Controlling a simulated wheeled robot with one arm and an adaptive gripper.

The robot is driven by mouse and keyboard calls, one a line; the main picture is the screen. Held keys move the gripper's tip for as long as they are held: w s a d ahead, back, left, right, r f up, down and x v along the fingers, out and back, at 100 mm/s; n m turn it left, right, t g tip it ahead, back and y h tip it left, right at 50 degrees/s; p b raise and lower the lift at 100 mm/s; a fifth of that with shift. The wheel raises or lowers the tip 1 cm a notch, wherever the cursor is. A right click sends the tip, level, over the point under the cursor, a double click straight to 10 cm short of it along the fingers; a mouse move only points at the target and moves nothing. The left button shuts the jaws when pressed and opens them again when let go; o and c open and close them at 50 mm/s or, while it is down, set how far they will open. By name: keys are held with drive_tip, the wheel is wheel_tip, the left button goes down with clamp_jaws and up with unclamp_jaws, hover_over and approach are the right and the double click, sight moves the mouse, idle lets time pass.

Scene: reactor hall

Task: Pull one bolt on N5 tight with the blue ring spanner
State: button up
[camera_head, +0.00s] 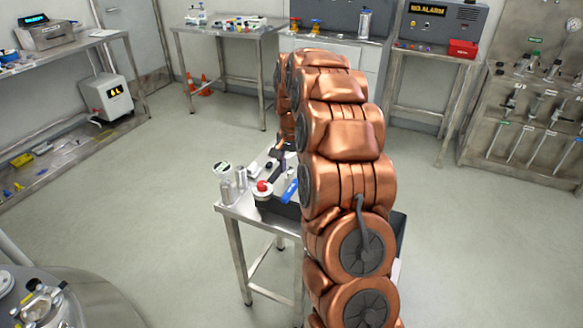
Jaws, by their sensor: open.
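My gripper (276,160) is small and dark in this view, partly hidden by my copper arm. It is over the small steel table (238,212) in the middle and is open. A blue object (290,190) lies on that table just in front of it; I cannot tell whether it is the blue ring spanner. Part of a round steel vessel (98,300) shows at the lower left, with metal fittings (40,304) on top. No N5 label is readable, and I cannot make out single bolts.
The small table also holds a red-topped item (263,187) and metal cylinders (227,192). A tool board (520,125) with hanging tools stands at the right. Benches line the back and left walls. The floor between is clear.

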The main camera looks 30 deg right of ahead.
sight(291, 187)
wheel_tip(291, 187, down, 9)
drive_tip(key=shift+r+b, duration=0.1)
drive_tip(key=shift+b, duration=1)
drive_tip(key=shift+c, duration=0.2)
clamp_jaws()
drive_tip(key=shift+r+p, duration=0.3)
drive_tip(key=shift+r, duration=3.2)
